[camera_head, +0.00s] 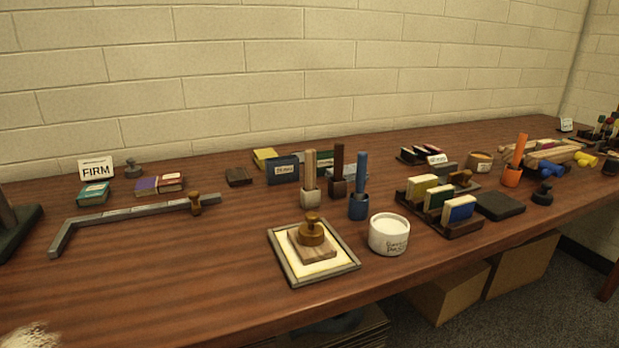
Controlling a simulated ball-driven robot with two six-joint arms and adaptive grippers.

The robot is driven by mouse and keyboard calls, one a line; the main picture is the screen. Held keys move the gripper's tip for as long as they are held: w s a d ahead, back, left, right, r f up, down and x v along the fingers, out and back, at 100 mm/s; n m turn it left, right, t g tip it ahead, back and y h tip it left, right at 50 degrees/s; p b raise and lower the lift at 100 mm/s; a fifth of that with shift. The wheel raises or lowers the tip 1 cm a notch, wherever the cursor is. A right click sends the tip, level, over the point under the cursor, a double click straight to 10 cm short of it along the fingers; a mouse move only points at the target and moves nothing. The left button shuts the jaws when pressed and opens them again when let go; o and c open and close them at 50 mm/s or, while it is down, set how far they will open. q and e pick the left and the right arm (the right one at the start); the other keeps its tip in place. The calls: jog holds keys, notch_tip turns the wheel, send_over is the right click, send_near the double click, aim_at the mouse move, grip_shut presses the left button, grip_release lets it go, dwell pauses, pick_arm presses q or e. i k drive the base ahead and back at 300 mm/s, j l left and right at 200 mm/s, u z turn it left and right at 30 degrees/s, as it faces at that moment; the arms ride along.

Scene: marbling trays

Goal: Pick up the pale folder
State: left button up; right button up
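A pale tan flat stick (310,163) stands upright in a small pale cup (310,198) near the middle of the bench. It is the only pale one among similar upright sticks, and I take it for the pale folder. Its lower end is hidden inside the cup. Neither of my grippers is in view.
A dark brown stick (338,160) and a blue stick (361,172) stand close on its right. A framed tray (281,268) with a stamp and a white tub (389,235) stand in front. A grey angled bar (130,212) lies left.

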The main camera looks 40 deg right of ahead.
aim_at(311, 155)
jog(key=k+l+u, duration=0.15)
jog(key=l, duration=0.25)
jog(key=l+u, duration=0.15)
jog(key=l, duration=0.2)
jog(key=k+l+u, duration=0.15)
jog(key=l, duration=0.2)
jog(key=k+l+u, duration=0.15)
jog(key=l, duration=0.2)
